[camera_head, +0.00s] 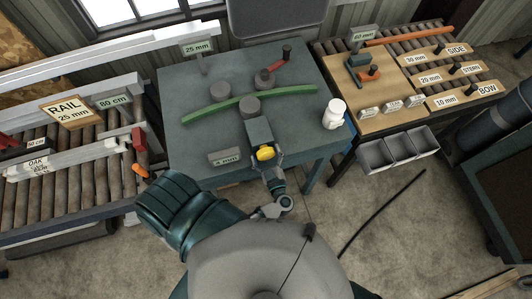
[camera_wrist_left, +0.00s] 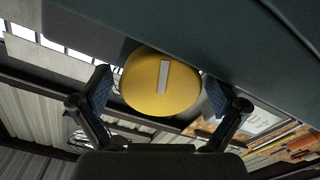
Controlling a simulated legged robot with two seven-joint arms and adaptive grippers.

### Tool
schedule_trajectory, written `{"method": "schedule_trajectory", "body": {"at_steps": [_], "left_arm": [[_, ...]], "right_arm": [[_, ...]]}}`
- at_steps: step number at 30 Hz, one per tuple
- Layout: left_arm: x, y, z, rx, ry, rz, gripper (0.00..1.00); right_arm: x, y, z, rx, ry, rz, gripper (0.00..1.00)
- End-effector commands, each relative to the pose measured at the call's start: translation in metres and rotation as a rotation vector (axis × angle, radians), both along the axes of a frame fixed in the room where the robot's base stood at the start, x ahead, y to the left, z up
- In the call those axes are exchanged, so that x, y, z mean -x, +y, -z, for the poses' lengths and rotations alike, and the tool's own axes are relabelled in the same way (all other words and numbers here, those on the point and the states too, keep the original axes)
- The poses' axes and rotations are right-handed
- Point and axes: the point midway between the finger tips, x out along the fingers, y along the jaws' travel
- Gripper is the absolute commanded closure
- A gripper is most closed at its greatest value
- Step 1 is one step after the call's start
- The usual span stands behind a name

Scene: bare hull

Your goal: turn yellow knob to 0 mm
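The yellow knob (camera_head: 266,153) sits at the front edge of the teal bench (camera_head: 195,142), below a grey block. In the left wrist view the knob (camera_wrist_left: 150,95) is a round yellow face with a pale, nearly upright bar mark. My left gripper (camera_head: 272,172) is at the knob from the front. In the left wrist view its two dark fingers (camera_wrist_left: 158,88) stand apart, one on each side of the knob, with small gaps seeming to remain. A grey display block (camera_head: 226,157) left of the knob reads "4 mm". My right gripper does not show.
A green curved strip (camera_head: 290,91) lies between grey rollers on the bench. A white bottle (camera_head: 334,113) stands at its right edge. Roller racks flank the bench, with grey bins (camera_head: 374,155) at right.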

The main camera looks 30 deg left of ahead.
Motion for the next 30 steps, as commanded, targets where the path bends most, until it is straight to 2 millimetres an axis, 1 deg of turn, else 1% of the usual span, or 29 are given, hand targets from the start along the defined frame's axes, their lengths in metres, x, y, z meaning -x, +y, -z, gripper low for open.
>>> {"method": "schedule_trajectory", "body": {"at_steps": [11,14,21,24,30], "left_arm": [[0.002,-0.003,0.002,0.002,0.004,0.0,0.01],[0.009,-0.011,0.003,0.004,0.006,0.0,0.01],[0.037,-0.043,0.003,0.005,0.007,-0.001,0.01],[0.044,-0.052,0.003,0.002,0.006,-0.001,0.01],[0.049,-0.058,0.002,0.0,0.002,0.0,0.01]], "right_arm": [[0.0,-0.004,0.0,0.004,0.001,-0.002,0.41],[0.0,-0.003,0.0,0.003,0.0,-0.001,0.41],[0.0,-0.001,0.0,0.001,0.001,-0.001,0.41],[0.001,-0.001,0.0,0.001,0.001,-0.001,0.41],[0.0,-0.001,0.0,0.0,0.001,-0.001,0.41]]}}
